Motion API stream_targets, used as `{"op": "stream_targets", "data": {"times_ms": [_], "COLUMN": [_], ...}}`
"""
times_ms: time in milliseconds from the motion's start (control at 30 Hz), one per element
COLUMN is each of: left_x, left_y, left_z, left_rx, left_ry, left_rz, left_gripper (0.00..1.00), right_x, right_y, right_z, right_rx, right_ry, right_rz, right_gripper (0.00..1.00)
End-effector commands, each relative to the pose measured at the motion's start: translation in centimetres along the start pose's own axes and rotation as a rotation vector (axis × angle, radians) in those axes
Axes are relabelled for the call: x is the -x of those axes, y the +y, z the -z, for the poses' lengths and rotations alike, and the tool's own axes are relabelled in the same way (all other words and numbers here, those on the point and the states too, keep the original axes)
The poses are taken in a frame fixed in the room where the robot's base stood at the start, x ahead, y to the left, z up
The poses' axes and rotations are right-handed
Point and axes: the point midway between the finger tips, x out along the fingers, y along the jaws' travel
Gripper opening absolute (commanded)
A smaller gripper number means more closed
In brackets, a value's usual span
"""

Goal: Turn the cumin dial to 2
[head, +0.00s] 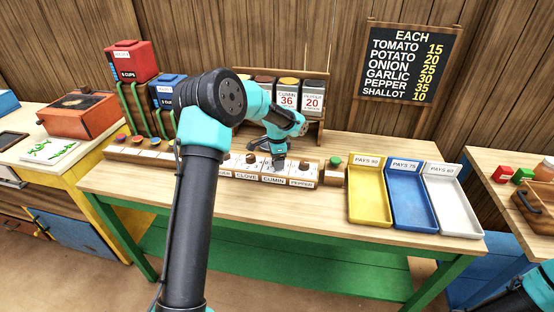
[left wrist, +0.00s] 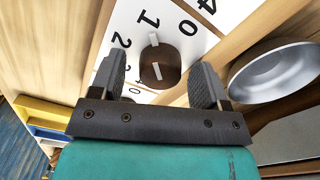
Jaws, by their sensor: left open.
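The cumin dial panel (head: 273,179) sits in the row of labelled dials at the table's middle, and my left gripper (head: 278,164) is right above it, covering its knob. In the left wrist view a brown round knob (left wrist: 170,67) with a white pointer stands on a white numbered face (left wrist: 187,45). The pointer points roughly at the 1. My left gripper (left wrist: 158,82) is open, with one finger on each side of the knob; whether they touch it I cannot tell. My right gripper is out of view; only part of that arm shows at lower right.
The clove dial (head: 246,175) and pepper dial (head: 301,183) flank the cumin one. A green button block (head: 335,174) and the yellow (head: 367,207), blue (head: 414,211) and white (head: 455,214) trays stand right. Spice jars (head: 288,98) stand behind. A metal bowl (left wrist: 282,70) is beside my left gripper.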

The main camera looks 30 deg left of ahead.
Motion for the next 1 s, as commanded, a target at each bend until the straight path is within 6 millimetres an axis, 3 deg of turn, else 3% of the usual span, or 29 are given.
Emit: {"op": "stream_targets", "data": {"times_ms": [200,700,1000], "left_x": [0.02,0.05,0.07], "left_y": [-0.01,-0.02,-0.02], "left_z": [-0.01,-0.01,0.0], "left_rx": [0.0,0.0,0.022], "left_ry": [0.0,0.0,0.0], "left_rz": [0.0,0.001,0.001], "left_gripper": [0.69,0.21,0.2], "right_x": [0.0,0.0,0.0], "right_y": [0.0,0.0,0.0], "right_z": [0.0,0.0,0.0], "right_rx": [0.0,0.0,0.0], "right_ry": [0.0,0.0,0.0], "right_rz": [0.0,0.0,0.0], "right_gripper": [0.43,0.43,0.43]}}
